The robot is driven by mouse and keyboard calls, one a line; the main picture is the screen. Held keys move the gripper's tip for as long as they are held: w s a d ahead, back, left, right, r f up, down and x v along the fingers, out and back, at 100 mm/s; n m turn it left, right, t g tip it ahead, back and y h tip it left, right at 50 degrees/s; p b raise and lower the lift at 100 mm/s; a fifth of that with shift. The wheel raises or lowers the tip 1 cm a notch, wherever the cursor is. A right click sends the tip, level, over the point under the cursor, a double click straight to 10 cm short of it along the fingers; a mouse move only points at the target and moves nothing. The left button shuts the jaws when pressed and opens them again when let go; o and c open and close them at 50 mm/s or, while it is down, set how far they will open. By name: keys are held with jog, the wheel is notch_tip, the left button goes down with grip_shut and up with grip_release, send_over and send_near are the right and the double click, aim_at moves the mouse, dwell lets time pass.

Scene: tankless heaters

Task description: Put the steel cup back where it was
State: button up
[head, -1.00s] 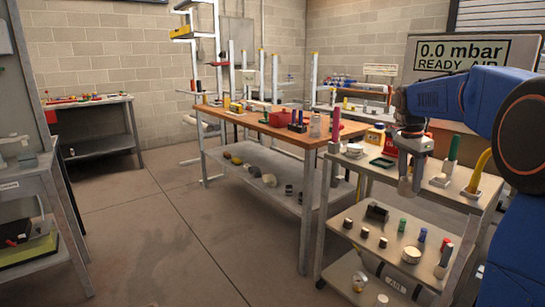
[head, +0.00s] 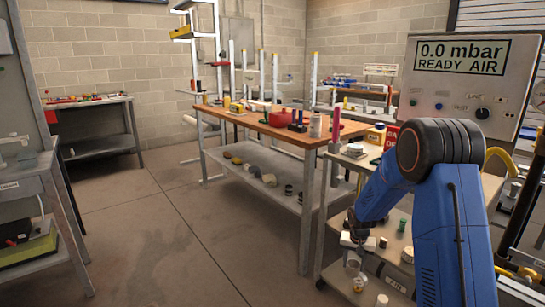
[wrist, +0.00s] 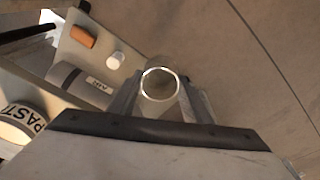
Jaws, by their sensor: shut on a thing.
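My gripper (head: 354,250) is shut on the steel cup (wrist: 161,84), whose round rim shows between the two fingers in the wrist view. In the head view the cup (head: 352,268) hangs below the gripper, low at the front left of the cart. In the wrist view, bare floor shows beyond the cup, and the cart's bottom shelf (wrist: 97,52) lies to its left. I cannot tell how high the cup is above that shelf.
On the bottom shelf stand a grey labelled cylinder (wrist: 80,84), a white cap (wrist: 116,60), an orange block (wrist: 83,37) and a jar marked PAST (wrist: 22,122). A wooden-topped bench (head: 265,127) stands behind left. Open floor (head: 150,240) lies left of the cart.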

jog(key=s+a+f+n, duration=0.2)
jog(key=f, duration=0.5)
jog(key=s+a+f+n, duration=0.2)
jog(key=s+f, duration=0.1)
jog(key=f, duration=0.4)
jog(key=shift+a+f+y, duration=0.15)
jog(key=shift+f+y, duration=0.05)
jog(key=shift+y, duration=0.1)
jog(key=shift+w, duration=0.1)
